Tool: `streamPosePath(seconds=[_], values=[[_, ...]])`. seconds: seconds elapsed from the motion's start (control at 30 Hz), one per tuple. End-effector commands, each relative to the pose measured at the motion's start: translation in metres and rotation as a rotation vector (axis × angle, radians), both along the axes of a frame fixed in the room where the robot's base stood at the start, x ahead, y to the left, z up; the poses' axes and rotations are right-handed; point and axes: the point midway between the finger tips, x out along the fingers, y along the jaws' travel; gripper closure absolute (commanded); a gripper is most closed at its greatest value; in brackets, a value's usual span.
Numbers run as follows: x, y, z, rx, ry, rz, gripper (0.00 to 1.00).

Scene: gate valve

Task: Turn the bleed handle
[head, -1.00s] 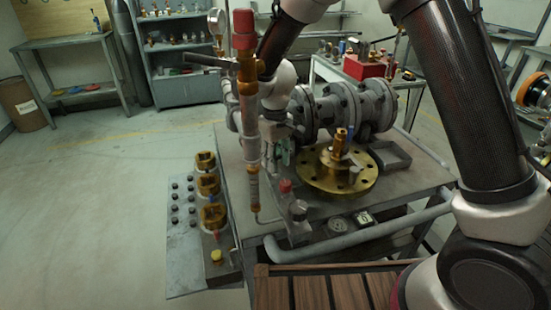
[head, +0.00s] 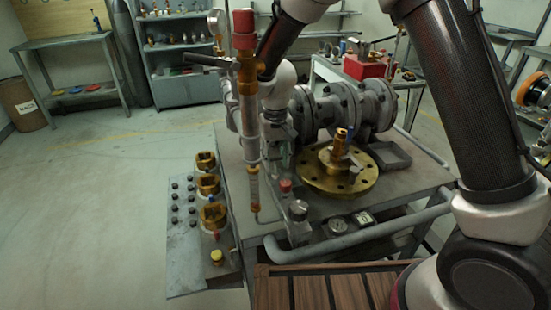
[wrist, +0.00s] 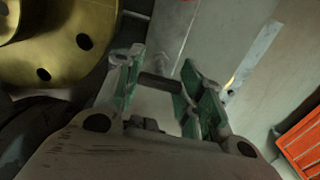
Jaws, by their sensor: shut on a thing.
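My gripper (wrist: 165,85) points down beside the upright pipe assembly in the wrist view, its two green-padded fingers closed on a short dark bar (wrist: 160,83). In the head view my gripper (head: 279,152) is partly hidden behind the upright brass-and-grey pipe (head: 248,110) with a red cap. The grip itself cannot be made out there. A small red knob (head: 286,185) sits just below the fingers.
A brass flange (head: 338,178) lies close to the right of my gripper, with grey flanged valve piping (head: 345,108) behind. A dark lever (head: 203,61) sticks out left from the pipe top. Several brass fittings stand on a side plate (head: 190,268). Open floor lies left.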

Motion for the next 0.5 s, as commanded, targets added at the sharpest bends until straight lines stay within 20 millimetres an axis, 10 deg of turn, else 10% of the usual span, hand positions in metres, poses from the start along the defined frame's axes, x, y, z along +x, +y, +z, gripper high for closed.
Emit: streamPosePath(seconds=[0.17,0.2,0.3,0.5], values=[[0.0012,0.0005,0.0012,0.002,-0.004,-0.001,0.85],[0.0012,0.0006,0.0012,0.002,-0.004,-0.001,0.60],[0.0009,0.0005,0.0010,0.002,-0.003,0.000,0.42],[0.0005,0.0002,0.0005,0.001,-0.002,0.000,0.39]])
